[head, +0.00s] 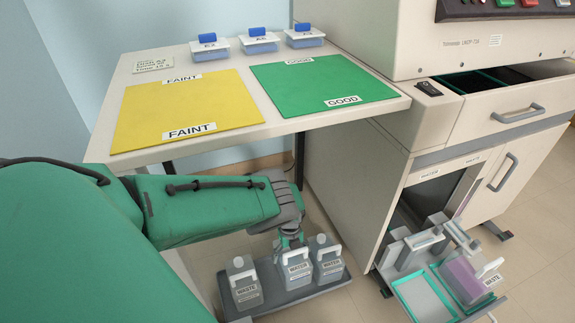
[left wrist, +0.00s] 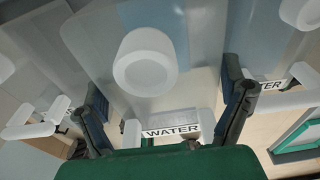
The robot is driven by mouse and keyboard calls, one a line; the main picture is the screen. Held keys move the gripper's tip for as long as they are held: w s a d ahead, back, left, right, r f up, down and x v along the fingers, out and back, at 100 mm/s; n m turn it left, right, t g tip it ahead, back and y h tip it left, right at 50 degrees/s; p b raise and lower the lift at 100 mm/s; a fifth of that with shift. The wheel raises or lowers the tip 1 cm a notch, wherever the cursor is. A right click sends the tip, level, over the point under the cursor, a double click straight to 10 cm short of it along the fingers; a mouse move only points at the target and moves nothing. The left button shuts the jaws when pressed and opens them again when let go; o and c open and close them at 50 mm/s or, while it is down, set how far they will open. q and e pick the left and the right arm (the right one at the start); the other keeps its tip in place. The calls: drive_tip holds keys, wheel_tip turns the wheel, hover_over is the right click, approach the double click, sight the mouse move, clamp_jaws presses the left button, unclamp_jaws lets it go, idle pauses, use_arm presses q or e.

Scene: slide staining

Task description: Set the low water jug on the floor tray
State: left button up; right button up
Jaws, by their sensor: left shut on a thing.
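My left gripper (head: 289,243) reaches down over the floor tray (head: 312,289) and is shut on a translucent water jug (head: 298,270) with a white WATER label. In the left wrist view the fingers of the left gripper (left wrist: 164,92) lie on both sides of this water jug (left wrist: 110,50), its white cap facing the camera. My right gripper is not in view.
A pulled-out rack (head: 425,296) with green-edged bays and a purple-filled waste jug (head: 463,278) stands right of the tray, below the machine (head: 350,180). Above is a table (head: 140,75) with a yellow mat (head: 185,108) and a green mat (head: 322,90).

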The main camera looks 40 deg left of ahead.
use_arm(q)
drive_tip(key=shift+a+f, duration=0.1)
drive_tip(key=shift+f, duration=0.45)
drive_tip(key=f+b, duration=0.3)
drive_tip(key=f, duration=0.1)
drive_tip(key=shift+a, duration=0.25)
drive_tip(key=shift+c, duration=0.5)
drive_tip(key=shift+d+r, duration=0.1)
drive_tip(key=shift+d, duration=0.1)
drive_tip(key=o, duration=1.2)
